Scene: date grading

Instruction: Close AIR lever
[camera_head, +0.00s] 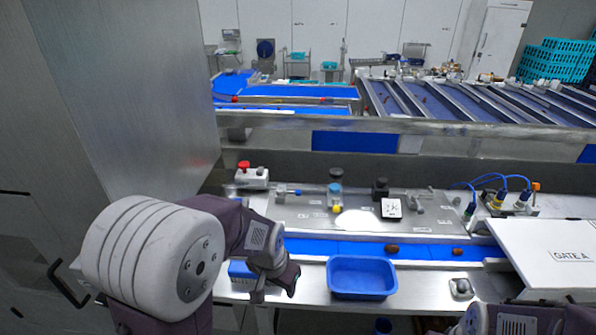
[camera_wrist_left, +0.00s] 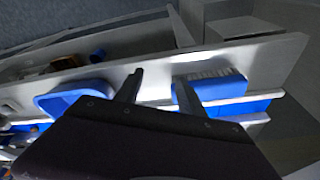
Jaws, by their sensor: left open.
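My left gripper (camera_head: 276,288) is open and empty, pointing down over the near bench edge, on the near side of the belt and well short of the panel. In the left wrist view, its two fingers (camera_wrist_left: 158,92) are spread apart with nothing between them. My right gripper is out of view.
A blue belt (camera_head: 350,247) carrying dark dates runs behind. A red-topped control box (camera_head: 252,177) stands at the panel's left; a white GATE A cover (camera_head: 545,250) is right.

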